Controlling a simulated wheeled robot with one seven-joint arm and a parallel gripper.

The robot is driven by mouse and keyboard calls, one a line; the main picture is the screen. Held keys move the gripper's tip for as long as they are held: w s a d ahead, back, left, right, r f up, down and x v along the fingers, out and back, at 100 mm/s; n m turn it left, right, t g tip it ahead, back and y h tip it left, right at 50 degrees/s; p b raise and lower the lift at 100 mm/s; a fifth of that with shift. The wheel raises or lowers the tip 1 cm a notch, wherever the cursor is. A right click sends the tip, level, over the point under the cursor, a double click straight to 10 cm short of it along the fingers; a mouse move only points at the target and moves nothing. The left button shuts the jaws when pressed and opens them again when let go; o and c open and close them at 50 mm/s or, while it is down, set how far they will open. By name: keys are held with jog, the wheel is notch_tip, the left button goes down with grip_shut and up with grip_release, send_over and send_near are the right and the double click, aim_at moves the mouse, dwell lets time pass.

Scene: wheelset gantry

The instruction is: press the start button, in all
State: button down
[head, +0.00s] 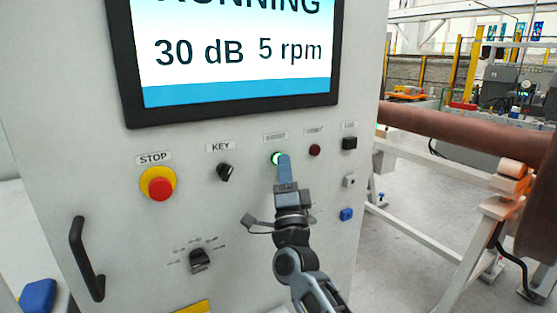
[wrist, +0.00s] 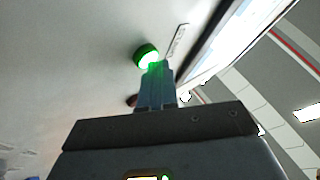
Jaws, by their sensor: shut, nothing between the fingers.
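The start button (head: 276,158) is a small round button glowing green on the grey control cabinet, partly hidden by my fingers in the head view. It also glows green in the wrist view (wrist: 146,54). My gripper (head: 285,165) is shut and empty, its blue fingertips at the button. In the wrist view the fingertips (wrist: 158,68) overlap the button's lower right edge; I cannot tell for certain whether they touch it. The cabinet screen (head: 235,55) reads "RUNNING", "30 dB" and "5 rpm".
Left of the button are a key switch (head: 226,172) and a red stop button (head: 160,187) on a yellow ring. A dark red button (head: 315,150) and a black LOG switch (head: 349,143) are to its right. A black handle (head: 86,258) sticks out at lower left.

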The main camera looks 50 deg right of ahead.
jog(key=shift+s+a, duration=0.2)
jog(key=shift+s, duration=0.5)
jog(key=shift+s, duration=0.1)
jog(key=shift+s+a+b, duration=0.1)
jog(key=shift+s+a, duration=0.15)
jog(key=shift+s, duration=0.5)
jog(key=shift+s+a+b, duration=0.1)
jog(key=shift+s+a, duration=0.1)
jog(key=shift+s, duration=0.6)
jog(key=shift+s+a+b, duration=0.1)
jog(key=shift+s+a, duration=0.15)
jog(key=shift+s, duration=0.5)
